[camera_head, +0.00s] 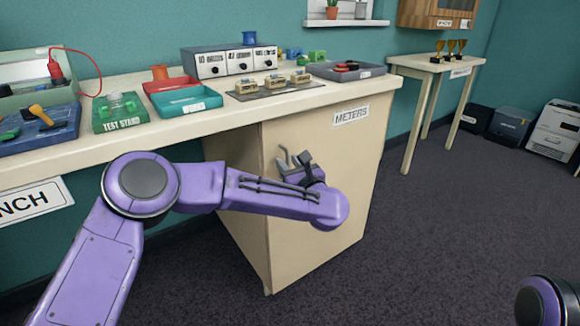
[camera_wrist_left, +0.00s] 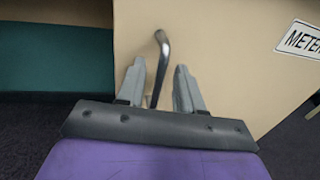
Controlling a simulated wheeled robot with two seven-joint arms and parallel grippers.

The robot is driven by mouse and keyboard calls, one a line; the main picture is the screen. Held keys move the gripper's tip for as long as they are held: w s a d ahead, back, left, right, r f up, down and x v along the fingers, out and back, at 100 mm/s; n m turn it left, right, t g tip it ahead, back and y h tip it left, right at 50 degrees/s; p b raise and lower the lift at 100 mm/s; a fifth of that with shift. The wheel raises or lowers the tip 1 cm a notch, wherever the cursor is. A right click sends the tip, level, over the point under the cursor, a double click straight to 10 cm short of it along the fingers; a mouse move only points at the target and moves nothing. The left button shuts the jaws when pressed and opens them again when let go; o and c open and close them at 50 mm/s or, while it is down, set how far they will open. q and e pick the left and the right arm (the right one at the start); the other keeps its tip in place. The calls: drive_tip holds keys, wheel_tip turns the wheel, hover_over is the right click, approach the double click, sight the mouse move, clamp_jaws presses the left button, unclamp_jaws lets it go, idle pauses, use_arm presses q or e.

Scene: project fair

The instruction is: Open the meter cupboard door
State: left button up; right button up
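The meter cupboard (camera_head: 335,200) is a cream cabinet under the right end of the bench, with a METERS label (camera_head: 351,116) near its top. Its door looks shut, with no clear gap showing. A grey metal bar handle (camera_wrist_left: 163,48) stands out from the door in the left wrist view. My left gripper (camera_head: 296,160) is at the upper left part of the door. In the left wrist view its two fingers (camera_wrist_left: 160,85) are apart, with the handle between them. I cannot tell whether either finger touches it. My right gripper is out of view.
The bench top (camera_head: 225,118) above holds trays, a test stand (camera_head: 120,110) and a grey meter box (camera_head: 225,62). A side table (camera_head: 430,66) with trophies stands to the right. The dark carpet (camera_head: 450,220) in front and right of the cupboard is clear.

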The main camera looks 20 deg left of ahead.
use_arm(q)
clamp_jaws()
idle(1.4)
